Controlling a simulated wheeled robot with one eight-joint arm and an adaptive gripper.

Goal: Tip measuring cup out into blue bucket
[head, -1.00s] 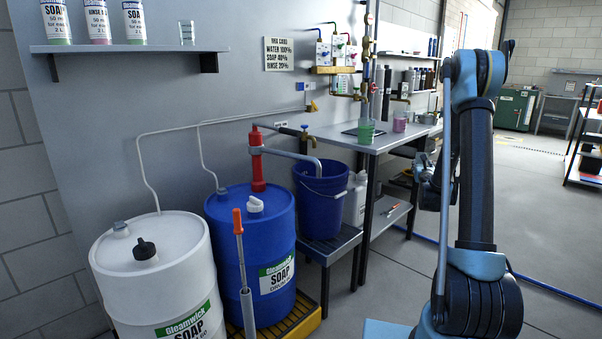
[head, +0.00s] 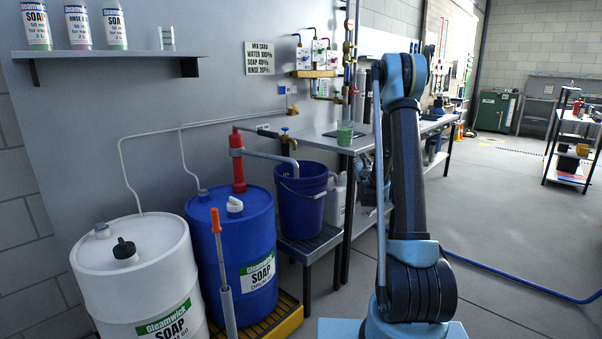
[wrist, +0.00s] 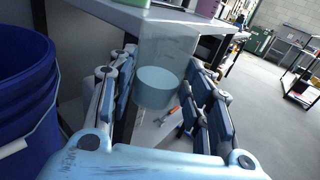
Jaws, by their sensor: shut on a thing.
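My gripper (wrist: 163,95) is shut on a clear measuring cup (wrist: 168,48), with a finger on each side in the wrist view. The cup looks about upright, with a pale blue layer low in it. The blue bucket (head: 302,200) stands on a low stand under a tap pipe in the head view. It also shows at the left edge of the wrist view (wrist: 22,95), left of my gripper and apart from the cup. In the head view my gripper is mostly behind my arm, below the bench top, and the held cup cannot be made out.
A bench (head: 318,142) carries a cup of green liquid (head: 345,133), and its edge is close above the held cup. A white jug (head: 335,202) stands beside the bucket. Blue (head: 258,235) and white (head: 145,265) drums stand left. Open floor lies to the right.

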